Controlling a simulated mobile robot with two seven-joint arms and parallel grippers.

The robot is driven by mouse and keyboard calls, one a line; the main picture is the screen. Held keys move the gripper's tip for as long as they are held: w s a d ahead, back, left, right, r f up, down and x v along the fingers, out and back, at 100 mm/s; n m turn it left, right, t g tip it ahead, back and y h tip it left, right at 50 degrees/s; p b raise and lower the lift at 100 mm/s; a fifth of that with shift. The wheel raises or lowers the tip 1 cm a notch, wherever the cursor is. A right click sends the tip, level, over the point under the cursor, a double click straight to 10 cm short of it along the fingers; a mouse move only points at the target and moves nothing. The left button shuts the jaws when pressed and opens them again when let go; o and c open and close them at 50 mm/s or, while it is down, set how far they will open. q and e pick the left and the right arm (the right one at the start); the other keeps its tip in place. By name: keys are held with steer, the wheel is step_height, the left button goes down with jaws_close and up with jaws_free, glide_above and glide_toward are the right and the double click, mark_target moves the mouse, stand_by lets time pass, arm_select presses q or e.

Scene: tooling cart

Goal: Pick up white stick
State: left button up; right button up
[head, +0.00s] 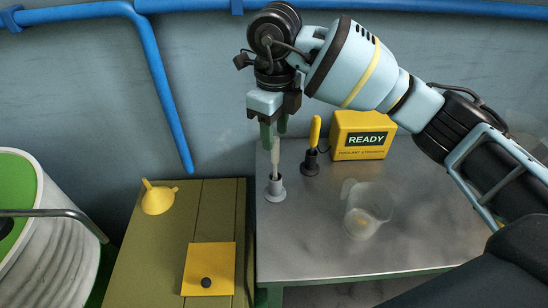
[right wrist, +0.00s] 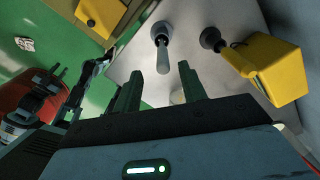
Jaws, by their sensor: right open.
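The white stick (head: 275,160) stands upright in a small grey round holder (head: 276,190) near the left edge of the metal cart top. In the right wrist view the stick (right wrist: 163,58) points toward my gripper. My right gripper (head: 273,128) points down right above the stick, with its green fingers apart. In the right wrist view the stick's near end lies between the two fingers (right wrist: 160,88), with space on both sides. I cannot tell if either finger touches it.
A yellow-handled tool (head: 315,132) stands in a dark holder right of the stick. Behind it is a yellow READY box (head: 362,135). A clear beaker (head: 367,210) stands nearer. Left are a yellow funnel (head: 158,198) and a yellow plate (head: 208,262) on an olive surface.

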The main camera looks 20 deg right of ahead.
mark_target(276, 163)
steer(key=shift+w+d+f, duration=0.1)
steer(key=shift+f, duration=1.65)
steer(key=shift+w+d+f, duration=0.1)
steer(key=shift+f, duration=1.6)
steer(key=shift+c, duration=0.3)
jaws_close()
